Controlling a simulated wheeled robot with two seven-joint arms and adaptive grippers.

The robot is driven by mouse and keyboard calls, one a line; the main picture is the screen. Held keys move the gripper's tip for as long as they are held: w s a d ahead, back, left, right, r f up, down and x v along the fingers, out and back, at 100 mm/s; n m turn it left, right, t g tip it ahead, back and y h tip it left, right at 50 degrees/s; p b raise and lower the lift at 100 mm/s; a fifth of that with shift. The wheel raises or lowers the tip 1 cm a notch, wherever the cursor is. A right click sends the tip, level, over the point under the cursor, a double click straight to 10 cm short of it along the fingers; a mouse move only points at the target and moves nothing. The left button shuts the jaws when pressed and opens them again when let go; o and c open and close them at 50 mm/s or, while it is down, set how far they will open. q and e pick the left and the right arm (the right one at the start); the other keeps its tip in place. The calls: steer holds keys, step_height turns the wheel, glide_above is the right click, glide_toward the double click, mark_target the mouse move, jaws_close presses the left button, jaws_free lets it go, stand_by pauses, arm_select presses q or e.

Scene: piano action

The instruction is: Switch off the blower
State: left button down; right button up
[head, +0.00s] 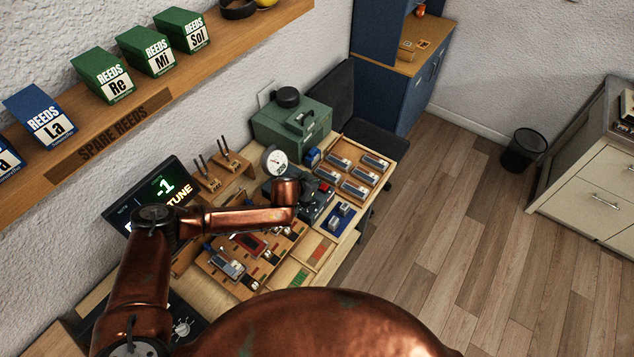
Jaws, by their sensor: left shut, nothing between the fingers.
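The blower appears to be the green metal box (291,127) with a black round cap and a carry handle, at the far end of the workbench against the wall. A round white dial gauge (275,160) stands in front of it. My left arm reaches in from the left, and its dark gripper (316,203) is over the bench, nearer to me than the green box and apart from it. The gripper is shut and empty, beside a small red part (324,187). Its fingertips are hard to make out against dark equipment. I cannot tell which part is the blower's switch.
A wooden tray (357,169) of metal reeds lies right of the gripper, with a blue mat (341,220) nearer. A tuner screen (158,195) reading -1 stands at left. A shelf (150,100) with reed boxes runs above.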

mark_target(319, 191)
arm_select(q)
steer(key=shift+s+d+r+p, duration=0.1)
steer(key=shift+s+d+p, duration=0.4)
steer(key=shift+d, duration=0.2)
steer(key=shift+r, duration=0.1)
steer(key=shift+w+r+p, duration=0.1)
steer(key=shift+r+p, duration=0.1)
steer(key=shift+p, duration=0.1)
steer(key=r+p, duration=0.2)
steer(key=r, duration=0.1)
steer(key=r+p, duration=0.1)
steer(key=p, duration=0.1)
steer(key=shift+a+r, duration=0.15)
steer(key=shift+a, duration=0.15)
steer(key=a+b+v, duration=0.1)
steer(key=v, duration=0.8)
steer(key=shift+a, duration=0.1)
